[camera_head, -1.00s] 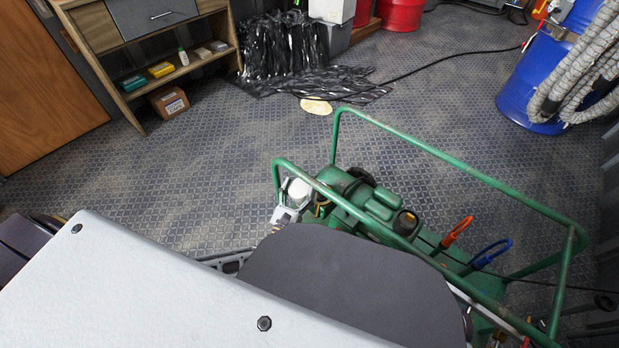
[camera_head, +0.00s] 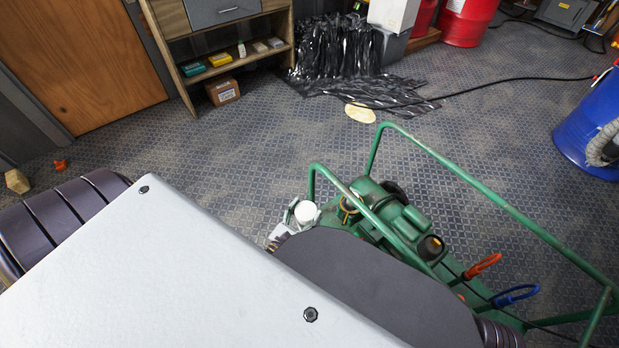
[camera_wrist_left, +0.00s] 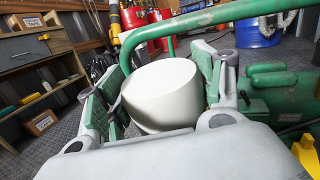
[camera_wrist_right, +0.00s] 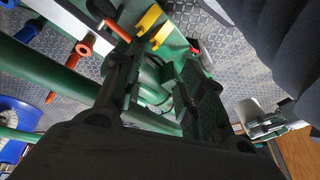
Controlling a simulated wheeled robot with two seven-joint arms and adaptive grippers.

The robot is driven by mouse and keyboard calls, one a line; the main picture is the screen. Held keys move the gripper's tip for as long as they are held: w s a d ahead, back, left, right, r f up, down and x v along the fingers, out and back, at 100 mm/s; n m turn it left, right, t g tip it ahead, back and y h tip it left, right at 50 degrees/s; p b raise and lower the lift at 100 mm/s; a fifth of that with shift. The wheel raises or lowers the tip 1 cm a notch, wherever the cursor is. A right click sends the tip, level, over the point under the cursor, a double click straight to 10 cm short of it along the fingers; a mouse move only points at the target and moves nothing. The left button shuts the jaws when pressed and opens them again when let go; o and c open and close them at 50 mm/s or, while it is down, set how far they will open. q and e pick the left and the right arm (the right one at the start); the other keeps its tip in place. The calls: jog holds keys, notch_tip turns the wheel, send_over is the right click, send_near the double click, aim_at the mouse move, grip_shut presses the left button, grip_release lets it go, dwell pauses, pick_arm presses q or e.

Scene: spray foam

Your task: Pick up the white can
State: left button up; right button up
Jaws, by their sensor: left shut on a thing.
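The white can (camera_head: 306,212) shows in the head view at the left end of the green cart. My left gripper (camera_head: 294,219) is beside it, partly hidden by my own arm. In the left wrist view the white can (camera_wrist_left: 166,92) sits between the green-padded fingers of my left gripper (camera_wrist_left: 160,95), which is shut on it. The can is slightly tilted in that view. My right gripper (camera_wrist_right: 165,75) shows in the right wrist view with its dark fingers spread and nothing between them. Its view looks past the fingers toward the green machine.
The green cart frame (camera_head: 480,197) and green machine (camera_head: 392,213) stand right of the can. Red-handled (camera_head: 482,265) and blue-handled (camera_head: 515,295) tools are on the cart. A wooden shelf (camera_head: 290,40), black plastic sheeting (camera_head: 340,60) and blue drum (camera_head: 590,135) stand farther off.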

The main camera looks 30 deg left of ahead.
pick_arm(q)
jog(key=shift+s+a+r, duration=0.1)
jog(key=shift+s+r, duration=0.1)
jog(key=shift+s+a+r+g+p, duration=0.1)
jog(key=shift+s+a+g+p, duration=0.05)
jog(key=shift+s+g+p, duration=0.2)
jog(key=shift+s+a+r+g+p, duration=0.1)
jog(key=shift+s+g+p, duration=0.15)
jog(key=shift+s+p, duration=0.15)
pick_arm(e)
jog(key=shift+s+d+f+g, duration=0.1)
jog(key=shift+d+f+g, duration=0.1)
jog(key=shift+f, duration=0.25)
jog(key=shift+d+f+g, duration=0.1)
jog(key=shift+f+g, duration=0.1)
jog(key=shift+f, duration=0.2)
jog(key=shift+r, duration=0.1)
